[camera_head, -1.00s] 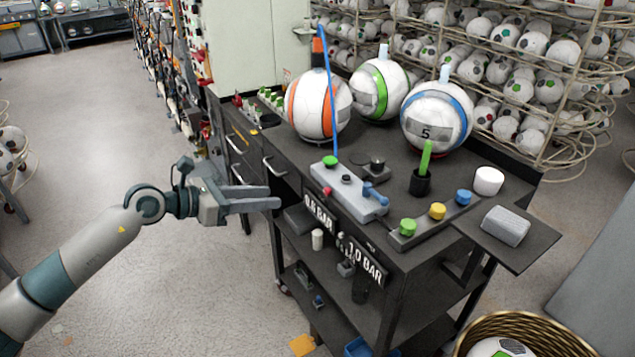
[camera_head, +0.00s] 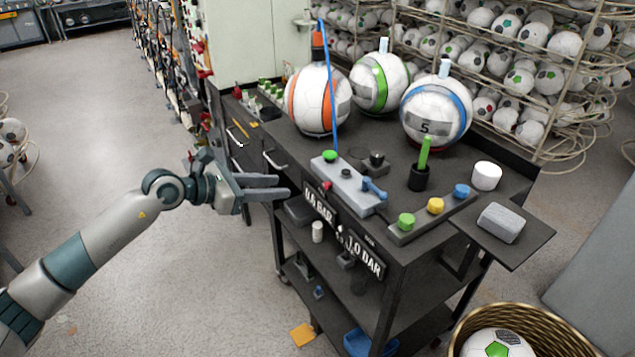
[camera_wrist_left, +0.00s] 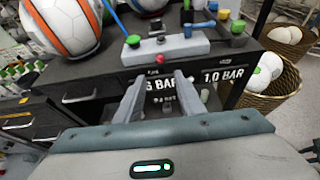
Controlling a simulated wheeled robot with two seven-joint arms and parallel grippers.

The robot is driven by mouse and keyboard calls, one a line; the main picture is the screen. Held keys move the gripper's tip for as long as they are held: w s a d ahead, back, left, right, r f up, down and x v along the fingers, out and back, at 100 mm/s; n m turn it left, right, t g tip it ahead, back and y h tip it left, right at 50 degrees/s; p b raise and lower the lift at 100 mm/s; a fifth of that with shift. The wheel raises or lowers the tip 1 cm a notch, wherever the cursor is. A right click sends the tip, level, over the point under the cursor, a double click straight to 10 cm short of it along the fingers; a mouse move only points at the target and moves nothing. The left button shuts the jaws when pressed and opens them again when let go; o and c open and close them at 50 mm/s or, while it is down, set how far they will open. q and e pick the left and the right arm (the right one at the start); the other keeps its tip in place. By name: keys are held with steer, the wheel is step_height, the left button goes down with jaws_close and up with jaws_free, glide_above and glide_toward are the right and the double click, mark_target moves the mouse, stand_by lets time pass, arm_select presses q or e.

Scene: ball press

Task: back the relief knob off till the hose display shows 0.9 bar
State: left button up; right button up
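A grey control panel (camera_head: 348,187) lies on the black cart's front left edge, with a green button (camera_head: 330,156), a red knob (camera_head: 327,186), a small black knob (camera_head: 346,173) and a blue lever (camera_head: 373,188). I cannot tell which is the relief knob. Two displays sit on the cart front: the left (camera_head: 320,208) is blurred and partly hidden by a finger in the left wrist view; the right (camera_wrist_left: 222,76) reads 1.0 BAR. My left gripper (camera_head: 286,186) is open and empty, left of the panel; its fingers (camera_wrist_left: 160,80) point toward the left display. My right gripper is out of view.
Balls with orange (camera_head: 319,98), green (camera_head: 379,82) and blue (camera_head: 437,110) bands stand behind the panel. A blue hose (camera_head: 331,90) rises from the panel. Green, yellow and blue buttons (camera_head: 435,206) line the front right. A basket (camera_head: 460,330) stands lower right.

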mark_target(325, 186)
arm_select(q)
steer(key=p+x, duration=0.4)
steer(key=x, duration=0.9)
steer(key=shift+w+d, duration=0.25)
jaws_close()
